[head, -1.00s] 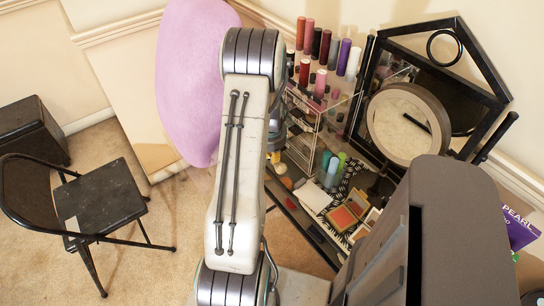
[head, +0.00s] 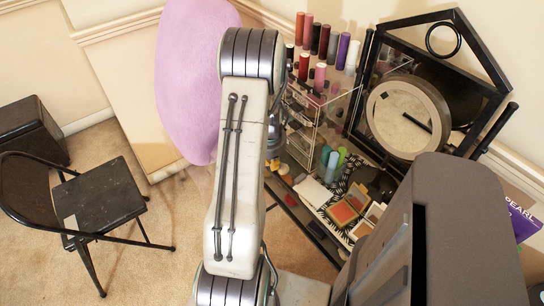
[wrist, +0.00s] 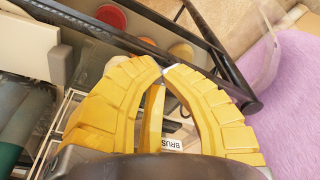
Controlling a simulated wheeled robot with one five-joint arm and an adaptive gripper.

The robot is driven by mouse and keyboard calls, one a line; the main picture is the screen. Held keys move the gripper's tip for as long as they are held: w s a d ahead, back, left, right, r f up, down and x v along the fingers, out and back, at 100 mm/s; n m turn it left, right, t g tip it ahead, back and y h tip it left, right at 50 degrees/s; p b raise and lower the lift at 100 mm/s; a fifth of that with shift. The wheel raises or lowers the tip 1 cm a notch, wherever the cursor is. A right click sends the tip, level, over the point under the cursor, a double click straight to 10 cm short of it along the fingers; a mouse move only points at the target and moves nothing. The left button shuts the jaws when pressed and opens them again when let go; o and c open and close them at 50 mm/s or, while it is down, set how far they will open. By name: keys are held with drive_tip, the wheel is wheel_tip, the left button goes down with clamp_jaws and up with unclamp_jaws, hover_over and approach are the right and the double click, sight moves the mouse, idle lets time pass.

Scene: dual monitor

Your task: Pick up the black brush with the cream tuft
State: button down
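My gripper (wrist: 165,72) is yellow and ribbed, and in the wrist view its fingers curve in until the tips are nearly together. A small pale glint shows at the tips; I cannot make out a brush held there. In the head view a bit of my gripper's yellow (head: 275,153) shows beside my arm, above the dressing table's left part. I cannot pick out the black brush with the cream tuft for certain in either view.
The dressing table (head: 290,205) carries lipsticks (head: 325,40), a clear drawer unit (head: 303,105), bottles (head: 331,165), palettes (head: 345,212) and a round mirror (head: 405,118). Red and orange round pots (wrist: 111,17) lie beyond my fingertips. A folding chair (head: 105,200) stands left.

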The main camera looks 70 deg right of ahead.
drive_tip(key=shift+w+d, duration=0.15)
drive_tip(key=shift+d, duration=0.1)
drive_tip(key=shift+r+p, duration=0.35)
drive_tip(key=shift+r, duration=0.45)
drive_tip(key=s+a+b, duration=0.2)
drive_tip(key=a, duration=1)
